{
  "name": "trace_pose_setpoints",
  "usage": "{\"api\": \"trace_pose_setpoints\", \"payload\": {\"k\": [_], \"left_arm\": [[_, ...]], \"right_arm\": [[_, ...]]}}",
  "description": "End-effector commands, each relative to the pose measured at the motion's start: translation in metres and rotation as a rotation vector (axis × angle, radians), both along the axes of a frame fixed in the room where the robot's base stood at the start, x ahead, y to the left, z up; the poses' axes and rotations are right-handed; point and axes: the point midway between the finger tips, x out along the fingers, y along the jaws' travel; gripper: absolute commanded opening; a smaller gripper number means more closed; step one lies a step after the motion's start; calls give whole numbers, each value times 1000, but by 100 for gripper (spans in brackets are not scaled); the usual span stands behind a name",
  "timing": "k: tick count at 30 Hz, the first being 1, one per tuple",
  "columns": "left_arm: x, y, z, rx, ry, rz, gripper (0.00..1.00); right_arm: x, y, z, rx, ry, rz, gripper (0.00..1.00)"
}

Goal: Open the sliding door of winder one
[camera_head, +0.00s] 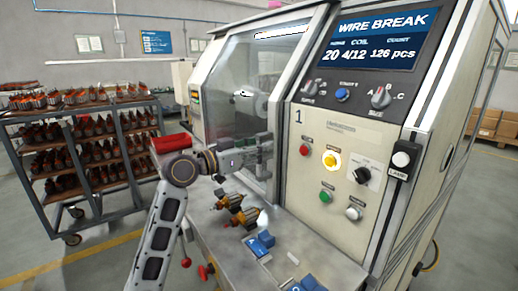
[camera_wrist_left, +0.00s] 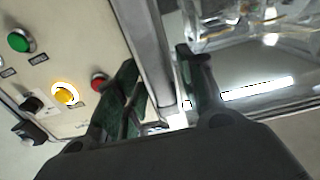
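Winder one (camera_head: 330,130) is the beige machine marked "1" with a lit control panel. Its sliding door (camera_head: 238,85) is a clear pane in a pale frame on the machine's front left, and it looks closed. My left gripper (camera_head: 270,148) is at the door's right edge, beside the control panel. In the left wrist view the two fingers (camera_wrist_left: 160,75) stand apart, with a pale metal upright (camera_wrist_left: 150,45) showing between and beyond them. I cannot tell whether they touch the door handle, which is not clear behind them. My right gripper is not in view.
A display (camera_head: 375,38) reads "WIRE BREAK". A yellow button (camera_head: 330,159) is lit near red, green and white ones. Armatures (camera_head: 240,213) and blue blocks (camera_head: 260,243) lie on the ledge below the door. A loaded rack (camera_head: 90,150) stands at left.

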Motion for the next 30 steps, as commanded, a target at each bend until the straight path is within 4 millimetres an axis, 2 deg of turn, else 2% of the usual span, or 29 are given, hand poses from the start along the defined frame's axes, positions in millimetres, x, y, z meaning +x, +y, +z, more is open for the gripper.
{"api": "trace_pose_setpoints", "payload": {"k": [9, 18, 30], "left_arm": [[1, -1, 0, 0, 0, 0, 39], [1, -1, 0, 1, 1, 0, 1], [3, 0, -1, 1, 1, 0, 0]], "right_arm": [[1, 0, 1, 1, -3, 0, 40], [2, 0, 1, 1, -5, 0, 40], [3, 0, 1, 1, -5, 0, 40]]}}
